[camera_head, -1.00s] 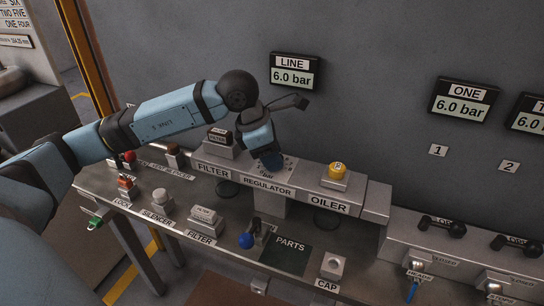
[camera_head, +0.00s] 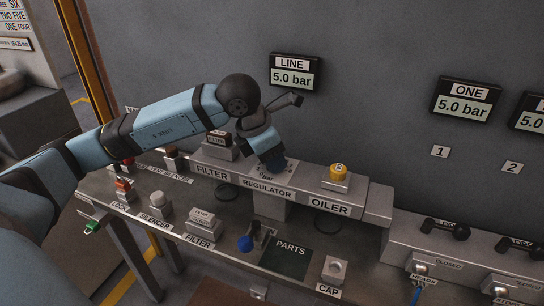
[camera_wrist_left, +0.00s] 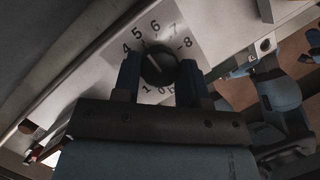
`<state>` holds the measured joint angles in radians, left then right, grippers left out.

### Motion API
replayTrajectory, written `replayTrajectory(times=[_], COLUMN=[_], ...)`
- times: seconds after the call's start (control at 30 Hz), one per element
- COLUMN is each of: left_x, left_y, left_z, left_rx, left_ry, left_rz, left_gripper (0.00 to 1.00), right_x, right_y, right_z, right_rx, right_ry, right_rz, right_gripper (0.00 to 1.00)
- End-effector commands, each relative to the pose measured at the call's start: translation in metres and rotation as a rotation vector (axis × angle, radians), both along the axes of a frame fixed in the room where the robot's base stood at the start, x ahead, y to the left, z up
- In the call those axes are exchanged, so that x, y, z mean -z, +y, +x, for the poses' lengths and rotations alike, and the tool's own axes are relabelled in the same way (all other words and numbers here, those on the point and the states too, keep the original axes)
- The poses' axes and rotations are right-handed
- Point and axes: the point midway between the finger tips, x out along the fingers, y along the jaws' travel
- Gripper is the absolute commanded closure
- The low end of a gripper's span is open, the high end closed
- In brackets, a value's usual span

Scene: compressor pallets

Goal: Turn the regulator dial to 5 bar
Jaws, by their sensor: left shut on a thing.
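The regulator dial (camera_wrist_left: 158,66) is a round black knob on a pale plate with printed numbers, 4 to 8 clearly readable around it. My left gripper (camera_head: 274,163) comes down on it from above, and its two blue fingers are shut on opposite sides of the dial. The fingers hide most of the dial in the head view. The regulator block (camera_head: 268,190) carries the label REGULATOR. The LINE display (camera_head: 294,75) above reads 5.0 bar. My right gripper does not show in the head view.
The ONE display (camera_head: 464,104) also reads 5.0 bar. The oiler's yellow knob (camera_head: 339,171) stands right of the dial, and the filter block (camera_head: 217,148) stands left.

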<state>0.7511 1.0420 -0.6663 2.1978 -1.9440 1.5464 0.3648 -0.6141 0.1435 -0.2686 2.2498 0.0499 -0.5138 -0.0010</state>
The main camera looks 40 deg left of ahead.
Motion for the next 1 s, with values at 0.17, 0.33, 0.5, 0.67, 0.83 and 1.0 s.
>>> replayTrajectory(times=[0.17,0.33,0.5,0.67,0.83,1.0], left_x=[-0.001,0.000,-0.003,-0.021,-0.057,-0.092], left_y=[0.001,0.000,0.001,0.004,0.012,0.020], left_z=[0.000,0.000,0.000,-0.006,-0.018,-0.031], left_rx=[0.000,0.000,0.000,0.000,-0.001,-0.001], left_ry=[-0.001,0.000,0.000,-0.003,-0.006,-0.004], left_rz=[0.000,0.001,0.000,0.001,0.001,0.001], left_gripper=[0.38,0.35,0.35,0.35,0.35,0.35], right_x=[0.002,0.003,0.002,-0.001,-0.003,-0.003], right_y=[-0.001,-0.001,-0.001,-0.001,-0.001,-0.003], right_z=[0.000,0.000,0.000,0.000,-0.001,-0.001], right_rx=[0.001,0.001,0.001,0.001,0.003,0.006], right_ry=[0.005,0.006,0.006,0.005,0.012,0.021], right_rz=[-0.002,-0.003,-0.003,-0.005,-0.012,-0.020], right_gripper=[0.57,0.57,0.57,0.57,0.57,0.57])
